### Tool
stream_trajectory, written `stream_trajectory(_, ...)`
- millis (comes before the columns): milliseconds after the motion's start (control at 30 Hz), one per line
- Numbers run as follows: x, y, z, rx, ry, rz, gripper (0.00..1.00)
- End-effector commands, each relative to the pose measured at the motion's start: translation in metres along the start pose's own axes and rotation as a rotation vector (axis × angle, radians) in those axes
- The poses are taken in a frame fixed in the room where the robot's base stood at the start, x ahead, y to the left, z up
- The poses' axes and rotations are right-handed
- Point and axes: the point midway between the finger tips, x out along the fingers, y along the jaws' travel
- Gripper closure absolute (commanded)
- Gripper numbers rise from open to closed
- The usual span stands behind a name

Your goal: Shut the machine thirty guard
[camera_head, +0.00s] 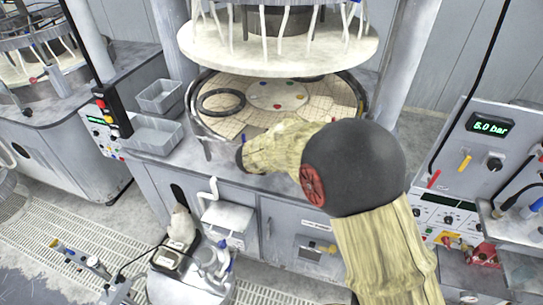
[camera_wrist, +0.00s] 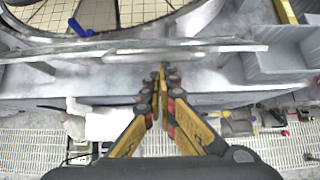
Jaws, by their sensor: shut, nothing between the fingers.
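The polishing machine stands in the middle of the head view, with a tiled round platen (camera_head: 235,120) under a raised white upper plate (camera_head: 280,50). A thin grey curved edge (camera_wrist: 190,48), which looks like the guard's rim, crosses the wrist view in front of the platen. My gripper (camera_wrist: 161,78) is shut with its yellow fingers together and nothing between them. Its tips are close to that rim in the picture; I cannot tell whether they touch it. In the head view my arm covers the front right of the platen and hides my fingers. No machine number is readable.
Grey trays (camera_head: 154,136) and a control box with coloured buttons (camera_head: 113,110) sit left of the platen. A gauge panel reading 6.0 bar (camera_head: 489,125) stands at the right. White pipework (camera_head: 228,215) is on the cabinet front. Floor grating (camera_head: 60,225) lies at left.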

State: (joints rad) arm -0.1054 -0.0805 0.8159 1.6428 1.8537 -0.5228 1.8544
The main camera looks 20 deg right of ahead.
Motion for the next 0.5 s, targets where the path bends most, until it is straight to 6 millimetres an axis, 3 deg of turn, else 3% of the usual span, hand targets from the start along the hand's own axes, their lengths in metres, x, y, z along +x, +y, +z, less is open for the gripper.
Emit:
stream_trajectory(33,-0.006,-0.001,0.01,0.002,0.023,-0.002,1.0)
stream_trajectory(500,-0.009,0.0,0.043,0.0,0.093,-0.001,1.0)
